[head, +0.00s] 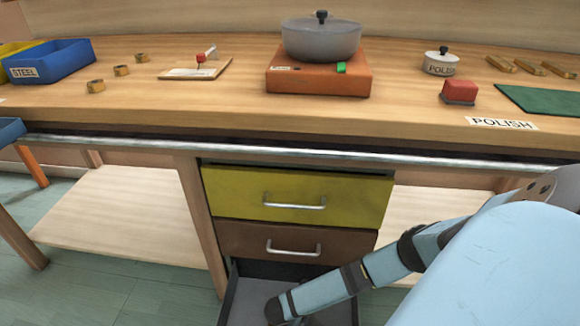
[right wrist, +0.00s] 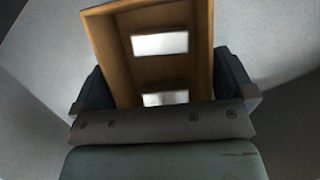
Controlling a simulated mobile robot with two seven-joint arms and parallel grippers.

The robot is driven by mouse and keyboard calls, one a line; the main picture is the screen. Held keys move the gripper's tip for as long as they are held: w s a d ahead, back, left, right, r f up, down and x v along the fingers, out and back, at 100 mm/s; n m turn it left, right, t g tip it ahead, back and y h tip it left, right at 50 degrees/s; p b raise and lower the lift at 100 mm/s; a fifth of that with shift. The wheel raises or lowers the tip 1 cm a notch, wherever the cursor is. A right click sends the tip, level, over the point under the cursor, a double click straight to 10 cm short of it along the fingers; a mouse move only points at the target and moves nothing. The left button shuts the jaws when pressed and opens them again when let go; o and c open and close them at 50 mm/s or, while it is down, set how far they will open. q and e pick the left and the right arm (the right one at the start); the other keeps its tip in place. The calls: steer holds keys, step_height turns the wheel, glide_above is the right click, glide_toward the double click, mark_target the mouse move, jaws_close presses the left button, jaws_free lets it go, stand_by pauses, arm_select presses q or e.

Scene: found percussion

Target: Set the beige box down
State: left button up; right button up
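In the right wrist view, the beige box (right wrist: 150,72) is an open-topped, tan wooden-looking box with two pale white patches inside. It sits between the dark fingers of my right gripper (right wrist: 165,85), which press close on both its sides. In the head view my right arm reaches down into the open grey bottom drawer (head: 245,295). The box and my right fingertips are hidden there, at the lower edge. Grey surfaces surround the box in the wrist view; whether its base touches the drawer floor I cannot tell. My left gripper is not in view.
Above the open drawer are a closed brown drawer (head: 260,245) and a closed yellow drawer (head: 240,185).

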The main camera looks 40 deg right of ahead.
steer(key=shift+r, duration=0.4)
steer(key=p+v, duration=0.4)
steer(key=v, duration=0.3)
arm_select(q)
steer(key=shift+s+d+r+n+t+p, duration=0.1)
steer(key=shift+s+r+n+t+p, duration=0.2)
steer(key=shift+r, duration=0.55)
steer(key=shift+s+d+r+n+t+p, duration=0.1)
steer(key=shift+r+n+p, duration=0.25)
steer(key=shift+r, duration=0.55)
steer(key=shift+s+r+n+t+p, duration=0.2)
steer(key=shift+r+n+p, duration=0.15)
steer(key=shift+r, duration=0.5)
arm_select(e)
steer(key=shift+v, duration=2.25)
steer(key=shift+a, duration=0.15)
